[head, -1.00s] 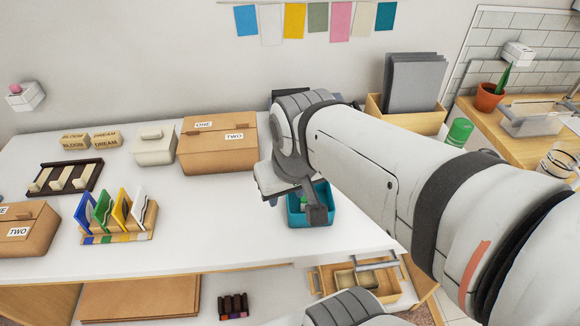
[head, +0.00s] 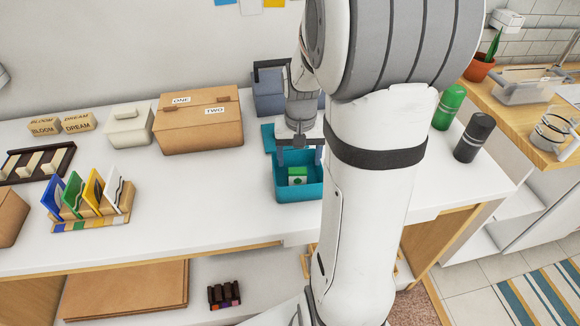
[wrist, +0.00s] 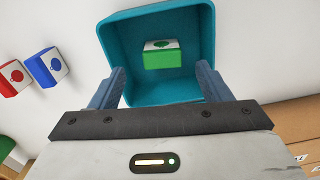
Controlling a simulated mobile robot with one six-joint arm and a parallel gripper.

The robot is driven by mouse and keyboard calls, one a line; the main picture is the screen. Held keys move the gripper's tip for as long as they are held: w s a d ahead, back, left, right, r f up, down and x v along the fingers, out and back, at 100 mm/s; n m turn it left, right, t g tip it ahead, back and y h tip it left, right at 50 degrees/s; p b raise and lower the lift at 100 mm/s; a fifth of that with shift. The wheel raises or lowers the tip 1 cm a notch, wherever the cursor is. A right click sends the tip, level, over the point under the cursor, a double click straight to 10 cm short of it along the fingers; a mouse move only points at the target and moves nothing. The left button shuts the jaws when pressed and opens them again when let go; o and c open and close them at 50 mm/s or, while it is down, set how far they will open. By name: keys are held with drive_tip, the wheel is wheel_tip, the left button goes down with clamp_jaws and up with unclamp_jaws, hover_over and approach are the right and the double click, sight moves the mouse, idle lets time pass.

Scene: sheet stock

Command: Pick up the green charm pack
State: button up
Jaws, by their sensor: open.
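The green charm pack (head: 298,176) is a small block with a white top bearing a green mark. It lies inside a teal bin (head: 299,192) on the white table. In the wrist view the pack (wrist: 162,58) sits on the bin's floor, ahead of the fingers, and the bin's wall (wrist: 108,40) surrounds it. My gripper (head: 300,158) is above the bin, pointing down, its fingers apart. In the wrist view my gripper (wrist: 160,82) is open and empty, the pack lying beyond the gap between its fingers.
A brown box (head: 198,122) and a white box (head: 129,124) stand left of the bin. A wooden rack (head: 92,219) holds several coloured cards. A green cylinder (head: 448,107) and a dark cylinder (head: 474,137) stand at right. The table front between rack and bin is clear.

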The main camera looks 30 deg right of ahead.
sight(298, 170)
wheel_tip(298, 170, down, 7)
drive_tip(key=shift+w+a+f+p, duration=0.1)
drive_tip(key=shift+w+a+p, duration=0.05)
drive_tip(key=shift+p, duration=0.15)
drive_tip(key=shift+c, duration=0.2)
drive_tip(key=c, duration=1)
